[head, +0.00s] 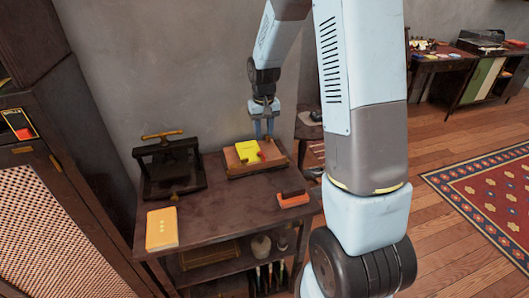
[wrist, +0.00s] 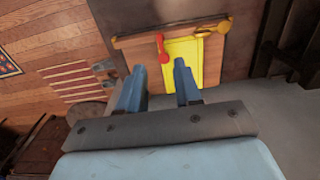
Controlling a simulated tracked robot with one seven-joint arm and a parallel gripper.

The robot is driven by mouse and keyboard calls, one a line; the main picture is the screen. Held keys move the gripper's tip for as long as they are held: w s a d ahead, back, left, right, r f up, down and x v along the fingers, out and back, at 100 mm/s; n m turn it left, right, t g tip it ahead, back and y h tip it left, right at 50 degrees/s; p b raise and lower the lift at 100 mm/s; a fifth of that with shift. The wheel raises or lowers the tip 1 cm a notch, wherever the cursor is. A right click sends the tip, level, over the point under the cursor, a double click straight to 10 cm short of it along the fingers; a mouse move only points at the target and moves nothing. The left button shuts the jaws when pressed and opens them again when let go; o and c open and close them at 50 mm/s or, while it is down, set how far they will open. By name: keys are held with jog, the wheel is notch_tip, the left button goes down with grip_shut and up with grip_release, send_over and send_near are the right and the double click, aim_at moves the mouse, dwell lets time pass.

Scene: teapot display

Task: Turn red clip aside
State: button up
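The red clip (wrist: 163,47) is a small red lever lying along one side of a yellow sheet (wrist: 184,62) in the wrist view. In the head view the red clip (head: 262,155) is a small red spot beside the yellow sheet (head: 247,150) on the board (head: 236,173). My gripper (wrist: 159,78) is open and empty, its two blue fingers apart. In the head view my gripper (head: 264,134) hangs pointing down above the board's back part, apart from the clip.
A dark press (head: 168,165) with a brass handle stands left on the table (head: 220,215). A yellow book (head: 162,228) lies at the front left and an orange-based block (head: 292,199) at the front right. The table middle is clear. A wall (head: 160,70) is close behind.

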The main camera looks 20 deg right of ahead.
aim_at(262, 154)
notch_tip(262, 154, down, 10)
jog(key=shift+r, duration=0.15)
dwell(0.3)
grip_shut()
jog(key=shift+d, duration=0.15)
dwell(0.4)
